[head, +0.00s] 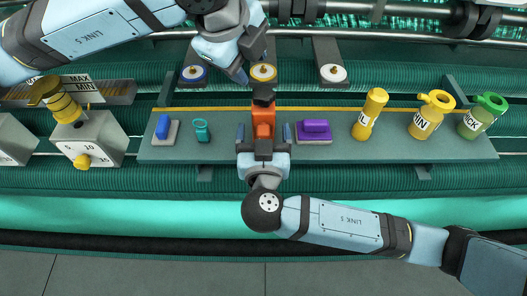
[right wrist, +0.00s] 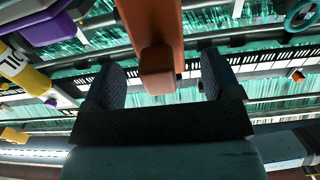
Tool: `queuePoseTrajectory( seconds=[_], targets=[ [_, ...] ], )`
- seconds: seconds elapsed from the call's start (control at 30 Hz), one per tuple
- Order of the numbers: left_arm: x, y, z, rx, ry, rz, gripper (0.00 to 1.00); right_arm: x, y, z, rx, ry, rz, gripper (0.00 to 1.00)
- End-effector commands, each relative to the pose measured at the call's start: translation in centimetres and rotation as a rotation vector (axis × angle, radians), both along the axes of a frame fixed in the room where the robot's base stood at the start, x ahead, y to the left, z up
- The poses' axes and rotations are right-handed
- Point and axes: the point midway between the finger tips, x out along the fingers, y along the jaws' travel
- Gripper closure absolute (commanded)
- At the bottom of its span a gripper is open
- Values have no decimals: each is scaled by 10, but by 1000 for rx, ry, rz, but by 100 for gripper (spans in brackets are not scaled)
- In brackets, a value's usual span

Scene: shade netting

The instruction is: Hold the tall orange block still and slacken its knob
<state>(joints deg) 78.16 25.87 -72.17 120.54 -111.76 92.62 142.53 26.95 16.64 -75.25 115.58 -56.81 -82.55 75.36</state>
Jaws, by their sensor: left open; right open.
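The tall orange block (head: 263,122) stands in the middle of the shelf, with a dark part at its top (head: 264,92). I cannot make out which part is its knob. My right gripper (head: 263,134) is open, with one finger on each side of the block. In the right wrist view the orange block (right wrist: 149,22) rises between the spread fingers (right wrist: 157,88), with gaps on both sides. A smaller reddish piece sticks out from its lower end. My left gripper (head: 253,62) is open and empty, above the block and close to its top in the picture.
On the grey shelf (head: 345,150) are a blue block (head: 163,126), a teal ring piece (head: 202,130), a purple block (head: 315,128), yellow bottles (head: 370,113) and a green bottle (head: 482,115). A grey box (head: 98,138) with yellow knobs stands left. Round discs (head: 333,72) hang behind.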

Motion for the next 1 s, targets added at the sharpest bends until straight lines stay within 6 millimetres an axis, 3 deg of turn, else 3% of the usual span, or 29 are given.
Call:
queuePoseTrajectory(
  seconds=[0.2,0.53,0.57,0.83,1.0],
  targets=[
    [0,0,0,0,0,0,57,22,0,0,-1,-1,0,17],
    [0,0,0,0,0,0,57,25,0,0,1,1,1,17],
    [0,0,0,0,0,0,57,25,0,0,1,1,1,19],
    [0,0,0,0,0,0,57,25,0,0,0,1,1,81],
    [0,0,0,0,0,0,57,25,0,0,0,1,1,81]
  ],
)
